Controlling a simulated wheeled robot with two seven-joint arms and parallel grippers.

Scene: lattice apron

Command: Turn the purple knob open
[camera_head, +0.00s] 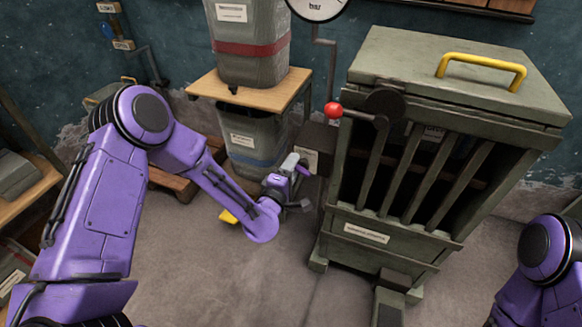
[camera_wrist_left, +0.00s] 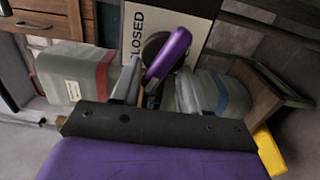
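The purple knob (camera_wrist_left: 168,54) is a long bar handle on a round dark hub, set on a pale panel (camera_wrist_left: 197,22) that reads CLOSED. In the left wrist view it slants from upper right to lower left, its lower end in the gap between my left gripper's fingers (camera_wrist_left: 158,82). The fingers stand apart, one on each side; whether they touch it I cannot tell. In the head view my left gripper (camera_head: 291,170) is at the panel, left of the green cabinet, and largely covers the knob. My right arm shows at the right edge; its gripper is out of view.
The green slatted cabinet (camera_head: 390,225) with a yellow handle (camera_head: 482,66) and a red-ball lever (camera_head: 334,110) stands close on the right. A wooden shelf (camera_head: 277,88) holds a red-banded bin (camera_head: 250,45); a blue-banded bin (camera_head: 252,140) stands below. Floor in front is clear.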

